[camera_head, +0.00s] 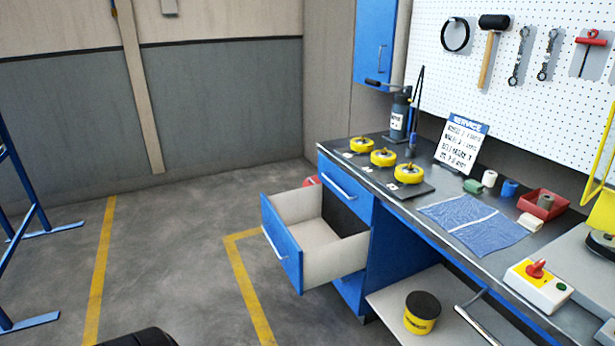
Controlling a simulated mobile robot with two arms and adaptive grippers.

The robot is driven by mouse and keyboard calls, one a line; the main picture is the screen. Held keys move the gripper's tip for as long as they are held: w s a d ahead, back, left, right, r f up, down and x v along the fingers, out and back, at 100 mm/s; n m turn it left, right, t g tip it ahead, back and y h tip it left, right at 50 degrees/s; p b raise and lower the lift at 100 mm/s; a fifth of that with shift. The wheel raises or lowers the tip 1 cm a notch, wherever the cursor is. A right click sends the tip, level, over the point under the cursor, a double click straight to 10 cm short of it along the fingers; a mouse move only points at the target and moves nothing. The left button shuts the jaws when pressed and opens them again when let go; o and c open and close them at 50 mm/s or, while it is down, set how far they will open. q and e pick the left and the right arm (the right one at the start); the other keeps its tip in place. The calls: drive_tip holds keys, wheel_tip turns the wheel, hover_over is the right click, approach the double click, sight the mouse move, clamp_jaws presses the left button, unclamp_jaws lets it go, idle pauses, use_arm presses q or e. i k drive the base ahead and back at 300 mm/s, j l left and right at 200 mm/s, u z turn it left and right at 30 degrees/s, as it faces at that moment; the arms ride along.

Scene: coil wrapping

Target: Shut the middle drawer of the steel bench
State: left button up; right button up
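The steel bench (400,212) runs along the right side, with blue drawers under its left end. The middle drawer is pulled far out to the left. Its blue front (281,246) has a silver bar handle (272,243). Its pale inside (315,233) looks empty. The top drawer (345,192) above it is shut. Part of a lower blue drawer front (350,291) shows beneath the open one. Neither of my grippers is in view.
The floor (190,262) left of the drawer is clear, with yellow lines. A blue frame (27,195) stands at the far left. A dark rounded thing shows at the bottom edge. Yellow coils (383,158) and a blue cloth (470,222) lie on the benchtop.

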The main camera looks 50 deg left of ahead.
sight(310, 252)
drive_tip(key=u, duration=1.7)
